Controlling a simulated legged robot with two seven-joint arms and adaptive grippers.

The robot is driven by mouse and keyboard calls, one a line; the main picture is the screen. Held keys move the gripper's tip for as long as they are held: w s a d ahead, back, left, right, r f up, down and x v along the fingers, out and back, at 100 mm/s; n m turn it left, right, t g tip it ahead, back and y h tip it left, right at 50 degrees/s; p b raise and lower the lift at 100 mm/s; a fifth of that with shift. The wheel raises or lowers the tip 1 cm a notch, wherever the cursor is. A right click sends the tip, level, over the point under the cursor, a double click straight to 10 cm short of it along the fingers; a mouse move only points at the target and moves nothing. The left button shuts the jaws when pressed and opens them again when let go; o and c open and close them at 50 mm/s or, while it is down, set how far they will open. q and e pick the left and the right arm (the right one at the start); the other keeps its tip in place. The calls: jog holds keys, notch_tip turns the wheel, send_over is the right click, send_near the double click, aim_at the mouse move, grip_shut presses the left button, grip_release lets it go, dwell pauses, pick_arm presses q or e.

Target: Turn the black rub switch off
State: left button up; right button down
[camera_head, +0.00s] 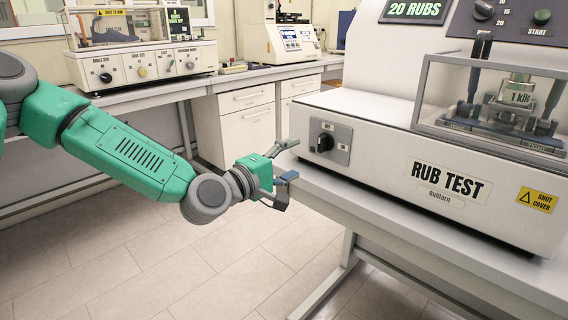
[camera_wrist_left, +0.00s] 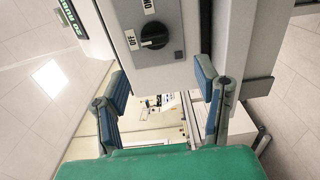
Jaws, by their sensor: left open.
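The black rub switch (camera_head: 324,142) is a round knob on a grey plate on the left part of the rub test machine's (camera_head: 395,165) front. In the left wrist view, the switch (camera_wrist_left: 154,36) shows with an OFF label and an ON label beside it. My right gripper is not in view.
The machine stands on a white table (camera_head: 410,240). A clear cover (camera_head: 490,110) encloses a 1 kilo weight at right. A 20 RUBS display (camera_head: 415,9) and green start button (camera_head: 541,16) sit above. Another bench with testers (camera_head: 148,62) stands behind. The floor below my arm is clear.

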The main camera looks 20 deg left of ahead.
pick_arm(q)
jog(key=shift+v, duration=1.2)
jog(key=s+d+f+m+g, duration=0.25)
jog(key=s+f, duration=0.25)
jog(key=f, duration=0.3)
jog(key=s+d+f+m+g, duration=0.2)
jog(key=s+f+g, duration=0.25)
jog(key=f, duration=0.45)
jog(key=s+d+f+m+g, duration=0.2)
jog(key=s+f+m, duration=0.1)
jog(key=s+f, duration=0.4)
jog(key=s+a+f+m+g+y, duration=0.3)
jog(key=s+a+f, duration=0.2)
jog(key=s, duration=0.5)
jog(key=s+a+f+m+g+y, duration=0.3)
jog(key=s+a+f+m+g, duration=0.1)
jog(key=s+f, duration=0.3)
jog(key=s+a, duration=0.1)
jog(key=s, duration=0.1)
jog(key=shift+s+f, duration=0.2)
jog(key=shift+s, duration=0.15)
jog(key=shift+a, duration=0.15)
